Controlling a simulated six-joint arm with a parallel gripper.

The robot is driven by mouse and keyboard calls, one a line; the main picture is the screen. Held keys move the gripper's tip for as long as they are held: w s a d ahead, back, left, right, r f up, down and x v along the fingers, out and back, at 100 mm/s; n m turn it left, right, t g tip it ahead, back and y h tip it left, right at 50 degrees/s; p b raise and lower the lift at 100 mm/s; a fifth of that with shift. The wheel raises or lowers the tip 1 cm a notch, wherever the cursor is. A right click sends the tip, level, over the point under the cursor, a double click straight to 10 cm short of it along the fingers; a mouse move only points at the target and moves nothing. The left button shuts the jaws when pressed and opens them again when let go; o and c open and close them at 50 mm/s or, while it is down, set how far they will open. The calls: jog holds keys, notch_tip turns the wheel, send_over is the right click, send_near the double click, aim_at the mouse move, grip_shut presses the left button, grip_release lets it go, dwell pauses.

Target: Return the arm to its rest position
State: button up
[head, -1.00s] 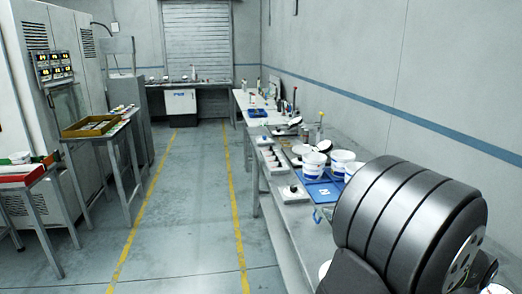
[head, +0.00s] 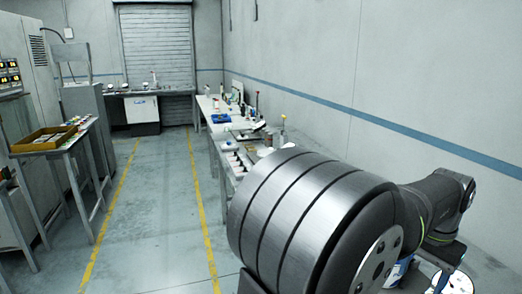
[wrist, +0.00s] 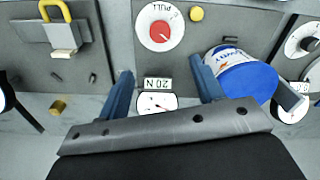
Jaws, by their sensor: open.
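My gripper (wrist: 161,68) shows in the wrist view with its two blue fingers spread apart. Nothing is held between them. A small dial marked 20 N (wrist: 157,103) shows in the gap between the fingers. A white tub with a blue lid or base (wrist: 247,82) lies beside and partly behind the right finger; I cannot tell whether they touch. In the head view my arm fills the lower right and hides much of the near bench. The gripper itself is not visible there.
The long bench (head: 205,103) runs along the right wall, with a blue tray (head: 220,118) and small fixtures. A grey panel (wrist: 112,18) carries a red dial (wrist: 159,27) and a yellow padlock shackle (wrist: 67,10). A yellow tray (head: 44,139) stands on the left table. The floor aisle is clear.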

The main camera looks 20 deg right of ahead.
notch_tip(320, 180, down, 16)
jog(key=shift+r, duration=0.25)
jog(key=shift+r+n, duration=0.25)
jog(key=shift+n, duration=0.25)
jog(key=n, duration=0.3)
jog(key=shift+n, duration=0.4)
notch_tip(320, 180, up, 18)
notch_tip(320, 180, down, 9)
jog(key=m, duration=0.4)
jog(key=shift+d+r, duration=0.2)
jog(key=shift+d, duration=0.05)
jog(key=shift+w, duration=0.1)
